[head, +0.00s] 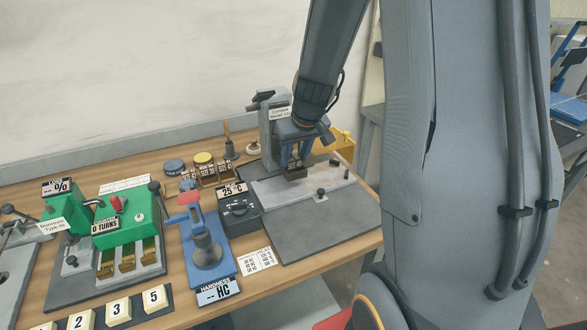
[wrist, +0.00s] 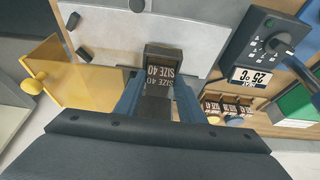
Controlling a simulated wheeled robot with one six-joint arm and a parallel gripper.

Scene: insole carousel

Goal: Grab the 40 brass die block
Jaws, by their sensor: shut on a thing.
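The 40 brass die block (wrist: 160,75) is dark with a brown face and reads "SIZE 40" in the wrist view, upside down. My gripper (wrist: 158,92) is shut on it, with a blue finger on each side. In the head view my gripper (head: 296,160) points down over the light plate of the press at the back right, and the block (head: 295,173) shows at its fingertips. I cannot tell whether the block touches the plate. The finger tips partly hide the block's sides.
The grey press column (head: 268,130) stands close by my gripper. A yellow bin (wrist: 62,75) is beside the plate. The grey mat (head: 320,233) in front is clear.

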